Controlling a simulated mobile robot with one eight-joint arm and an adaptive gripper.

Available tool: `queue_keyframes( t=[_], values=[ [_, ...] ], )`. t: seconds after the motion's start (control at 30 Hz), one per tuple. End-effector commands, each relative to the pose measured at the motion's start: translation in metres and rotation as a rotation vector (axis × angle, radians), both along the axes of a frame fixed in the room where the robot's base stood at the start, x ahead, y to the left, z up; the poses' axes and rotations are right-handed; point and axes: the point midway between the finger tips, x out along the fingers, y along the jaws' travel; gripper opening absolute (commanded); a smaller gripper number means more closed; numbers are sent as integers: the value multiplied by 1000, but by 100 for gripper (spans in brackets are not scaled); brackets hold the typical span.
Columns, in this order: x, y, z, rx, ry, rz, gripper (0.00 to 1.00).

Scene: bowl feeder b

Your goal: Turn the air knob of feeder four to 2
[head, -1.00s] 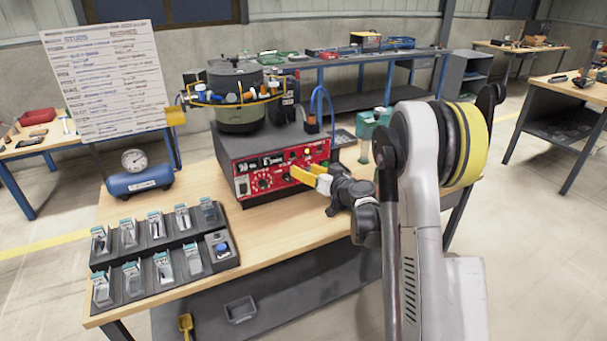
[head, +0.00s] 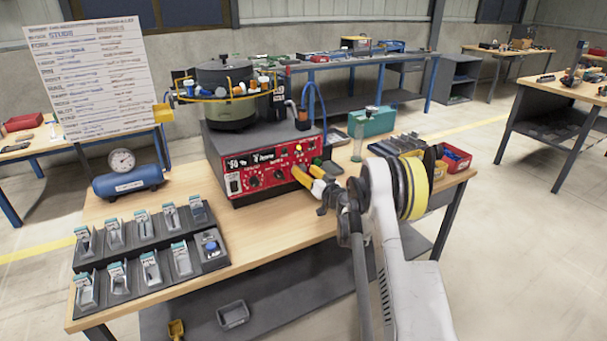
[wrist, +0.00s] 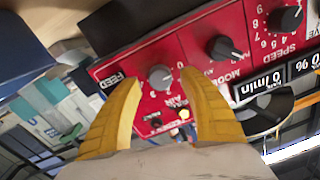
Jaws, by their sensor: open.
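The feeder's red control panel (head: 265,165) is on the front of a dark box with a dark green bowl (head: 227,95) on top. In the wrist view the panel is turned round, and the grey air knob (wrist: 160,76) sits under the label AIR. Its setting is too small to read. My gripper (wrist: 160,79) is open, with one yellow finger on each side of the air knob; I cannot tell whether they touch it. In the head view my gripper (head: 308,175) is at the panel's lower right and seems to hide the air knob.
The black mode knob (wrist: 225,48) and speed knob (wrist: 285,18) are beside the air knob. The display (wrist: 270,82) reads 0 l/min. A blue air tank with a gauge (head: 128,182) and black racks of small bins (head: 150,258) are left. Red and yellow bins (head: 456,158) are right.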

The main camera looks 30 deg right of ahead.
Motion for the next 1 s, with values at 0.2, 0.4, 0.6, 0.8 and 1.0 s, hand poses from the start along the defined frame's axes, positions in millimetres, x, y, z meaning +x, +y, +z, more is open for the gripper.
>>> queue_keyframes(
  t=[0.2,0.4,0.6,0.8,1.0],
  values=[
    [11,2,1,0,0,1,51],
    [11,1,1,0,0,1,51],
    [11,1,1,0,0,0,0],
    [11,1,1,1,0,0,0],
    [11,1,1,26,1,0,0]
  ],
)
